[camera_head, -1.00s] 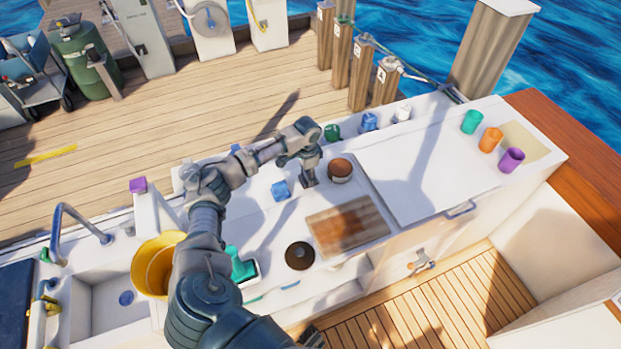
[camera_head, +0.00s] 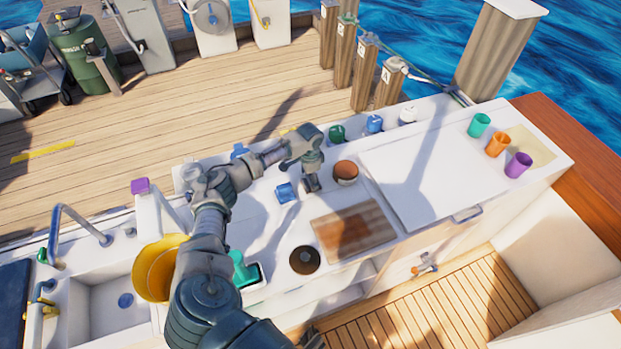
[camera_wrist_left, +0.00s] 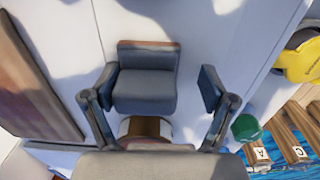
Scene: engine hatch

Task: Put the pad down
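The pad (camera_wrist_left: 145,80) is a dark grey block with a reddish-brown edge. In the left wrist view it lies between the fingers of my left gripper (camera_wrist_left: 155,88), close to the left finger and with a gap to the right one. In the head view my left gripper (camera_head: 311,180) points down at the white counter (camera_head: 272,222), between a blue cup and a brown-topped pot. The pad (camera_head: 312,184) is only a small dark patch there, and its contact with the counter is hard to make out. I do not see my right gripper clearly.
The brown-topped pot (camera_head: 345,172) stands close right of the gripper, the blue cup (camera_head: 286,192) close left. A wooden board (camera_head: 354,229) and a dark round lid (camera_head: 304,260) lie in front. The white panel at right is clear.

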